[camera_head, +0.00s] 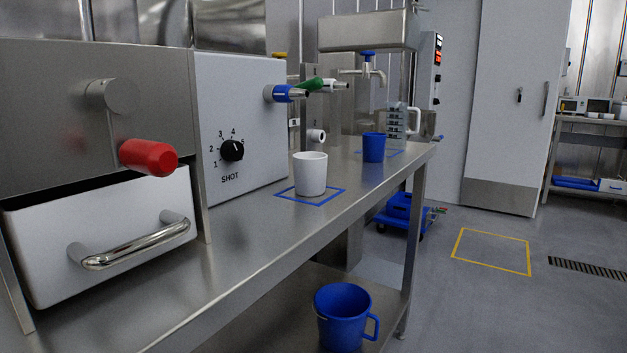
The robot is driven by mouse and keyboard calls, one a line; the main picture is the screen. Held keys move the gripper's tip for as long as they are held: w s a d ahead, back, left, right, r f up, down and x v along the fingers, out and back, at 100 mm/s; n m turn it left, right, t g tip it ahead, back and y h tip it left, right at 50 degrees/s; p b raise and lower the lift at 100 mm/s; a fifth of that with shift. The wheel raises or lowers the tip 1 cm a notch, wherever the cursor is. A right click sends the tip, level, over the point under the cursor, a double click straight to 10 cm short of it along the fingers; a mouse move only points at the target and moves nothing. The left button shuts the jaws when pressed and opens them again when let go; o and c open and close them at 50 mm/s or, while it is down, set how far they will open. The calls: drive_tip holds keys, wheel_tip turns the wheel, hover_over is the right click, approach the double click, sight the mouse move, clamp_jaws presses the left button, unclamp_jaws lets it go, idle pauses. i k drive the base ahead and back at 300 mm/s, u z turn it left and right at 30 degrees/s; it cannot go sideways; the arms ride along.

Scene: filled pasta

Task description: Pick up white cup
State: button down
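The white cup (310,175) stands upright on the steel table (240,258), inside a blue marked square (333,194). It is to the right of the white machine with the SHOT dial and in front of its nozzles. Its opening faces up; its inside is mostly hidden. My gripper does not show in the head camera view.
A blue cup (374,147) stands farther back on the table in another blue square. A larger blue mug (342,316) is on the lower shelf. A red knob (148,157) and a drawer handle (135,242) jut out at left.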

sight(310, 167)
drive_tip(key=z, duration=1.45)
drive_tip(key=k, duration=1.5)
drive_tip(key=u, duration=1.25)
